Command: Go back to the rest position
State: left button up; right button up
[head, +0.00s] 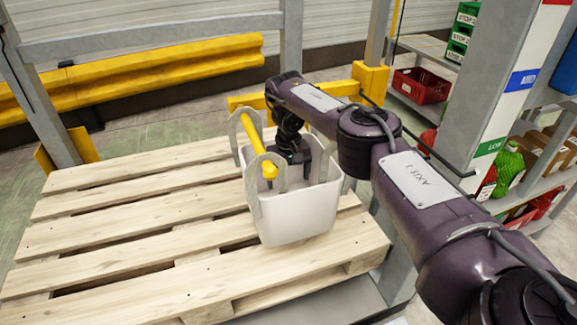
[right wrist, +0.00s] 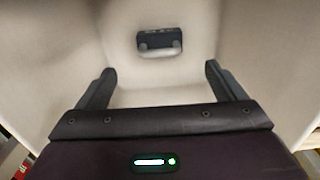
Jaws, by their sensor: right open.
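My right gripper (head: 292,158) points down at the mouth of a white bin (head: 300,215) with a yellow bar handle (head: 257,150). In the right wrist view its two dark fingers stand wide apart, and the gripper (right wrist: 160,85) is open with nothing between the fingers. Below it, inside the bin, lies a small black object (right wrist: 159,40) with two rounded grey parts on its near side. It is apart from the fingers. The bin's pale inner walls fill most of that view. My left gripper is not in view.
The bin stands on a wooden pallet (head: 120,235) near its right end; the left of the pallet is bare. Grey posts (head: 292,40) and a yellow guard rail (head: 150,70) stand behind. At right are shelves with a red crate (head: 421,85) and green boxes (head: 462,32).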

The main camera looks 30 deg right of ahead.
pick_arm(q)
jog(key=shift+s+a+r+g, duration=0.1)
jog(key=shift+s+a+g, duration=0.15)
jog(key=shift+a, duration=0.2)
pick_arm(e)
jog(key=shift+r, duration=0.4)
